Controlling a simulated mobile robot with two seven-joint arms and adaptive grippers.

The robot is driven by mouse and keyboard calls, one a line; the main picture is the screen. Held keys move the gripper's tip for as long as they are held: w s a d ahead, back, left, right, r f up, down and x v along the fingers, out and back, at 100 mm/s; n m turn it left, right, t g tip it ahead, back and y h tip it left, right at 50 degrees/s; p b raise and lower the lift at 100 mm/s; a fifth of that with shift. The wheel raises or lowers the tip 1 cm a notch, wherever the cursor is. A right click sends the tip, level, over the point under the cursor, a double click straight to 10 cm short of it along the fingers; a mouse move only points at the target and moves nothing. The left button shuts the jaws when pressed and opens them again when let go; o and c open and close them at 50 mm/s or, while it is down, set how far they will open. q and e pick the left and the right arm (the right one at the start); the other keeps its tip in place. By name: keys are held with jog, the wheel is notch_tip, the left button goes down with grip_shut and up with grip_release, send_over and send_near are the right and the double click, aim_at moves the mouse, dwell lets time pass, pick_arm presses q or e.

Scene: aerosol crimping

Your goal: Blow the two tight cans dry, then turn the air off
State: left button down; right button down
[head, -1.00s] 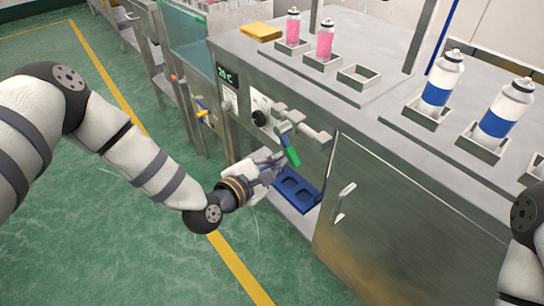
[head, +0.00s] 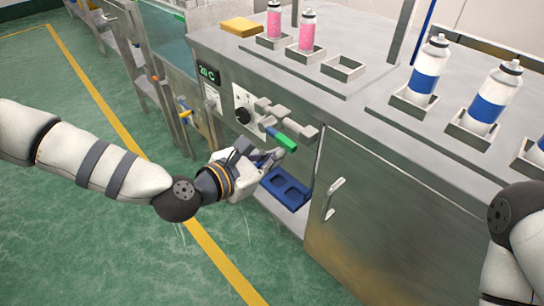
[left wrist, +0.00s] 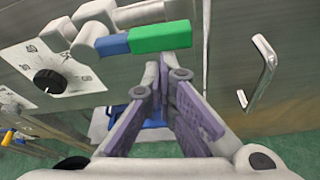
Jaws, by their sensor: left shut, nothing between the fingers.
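Two pink-and-white cans, left (head: 274,20) and right (head: 307,33), stand upright in square holders at the back of the steel bench. Two white cans with blue bands, left (head: 427,75) and right (head: 493,98), stand upright in holders on the right. Which cans are tight I cannot tell. A lever with a green grip (head: 284,139) and blue part is on the cabinet front; it lies sideways in the left wrist view (left wrist: 160,37). My left gripper (head: 276,156) is shut and empty, its fingertips (left wrist: 168,66) just below the green grip. My right gripper is out of view.
A black knob (head: 242,115) is left of the lever, under a display (head: 207,74). A blue tray (head: 287,188) sits in the recess below. A cabinet door handle (head: 332,198) sticks out at right. An empty holder (head: 343,67) and yellow pad (head: 240,26) are on top.

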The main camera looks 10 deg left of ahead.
pick_arm(q)
jog(key=shift+d+r, duration=0.1)
jog(key=shift+r, duration=0.15)
jog(key=shift+s, duration=0.1)
dwell(0.4)
jog(key=v, duration=0.7)
jog(key=shift+s, duration=0.2)
